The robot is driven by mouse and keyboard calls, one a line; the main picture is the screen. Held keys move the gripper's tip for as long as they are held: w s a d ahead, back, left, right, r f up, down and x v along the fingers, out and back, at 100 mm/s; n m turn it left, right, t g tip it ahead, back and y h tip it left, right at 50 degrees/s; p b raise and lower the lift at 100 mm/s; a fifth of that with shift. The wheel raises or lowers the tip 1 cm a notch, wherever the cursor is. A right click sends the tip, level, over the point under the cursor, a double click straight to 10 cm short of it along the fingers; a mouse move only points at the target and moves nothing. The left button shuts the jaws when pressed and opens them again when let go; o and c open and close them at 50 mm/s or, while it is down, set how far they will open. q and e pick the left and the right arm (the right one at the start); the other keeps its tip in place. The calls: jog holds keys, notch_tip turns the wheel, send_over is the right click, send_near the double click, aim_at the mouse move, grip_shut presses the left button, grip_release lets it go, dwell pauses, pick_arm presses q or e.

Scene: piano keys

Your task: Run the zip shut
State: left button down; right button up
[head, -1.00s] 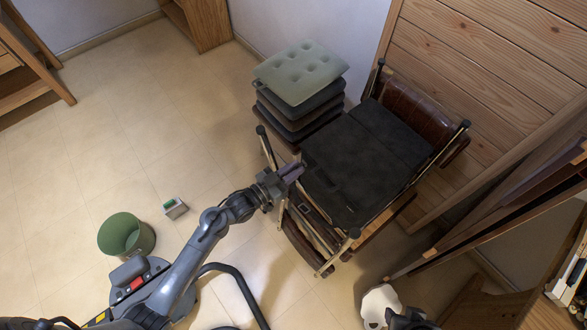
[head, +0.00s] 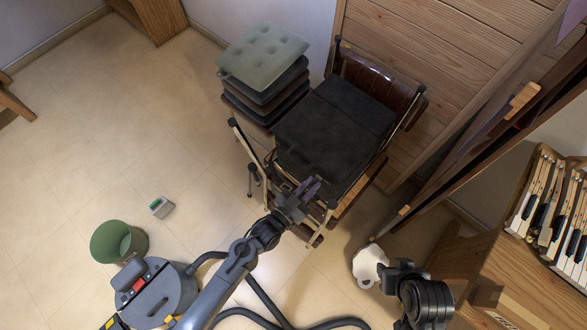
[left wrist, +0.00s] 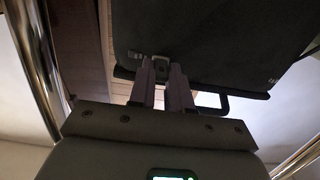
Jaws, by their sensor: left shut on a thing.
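A black zipped case (head: 325,140) lies flat on a chair, with its carry handle (head: 297,158) on the edge facing me. In the left wrist view the case (left wrist: 215,40) fills the top, with the handle (left wrist: 240,106) to the right of the fingers. My left gripper (head: 314,186) is at this near edge, right of the handle in the head view. Its fingers (left wrist: 166,72) are shut on a small dark tab, seemingly the zip pull (left wrist: 160,62), at the case's edge. The zip's teeth are too small to make out. My right arm (head: 415,285) shows at the bottom; its fingers are not clear.
Stacked cushions (head: 263,55) stand left of the chair (head: 375,80), against the wall. A green bin (head: 118,242) and a small grey-green box (head: 161,207) are on the open floor at left. A piano keyboard (head: 560,215) is at far right, a white object (head: 369,264) near my right arm.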

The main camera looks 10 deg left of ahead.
pick_arm(q)
jog(key=d, duration=0.1)
jog(key=s+d, duration=0.1)
jog(key=shift+s+d+r, duration=0.1)
jog(key=shift+d+r, duration=0.2)
jog(key=c, duration=1.2)
grip_release()
jog(key=shift+s+d, duration=0.1)
jog(key=shift+o, duration=0.7)
jog(key=shift+f, duration=0.15)
jog(key=p+v, duration=0.2)
jog(key=v, duration=0.8)
jog(key=shift+s+a, duration=0.2)
jog(key=shift+s, duration=0.05)
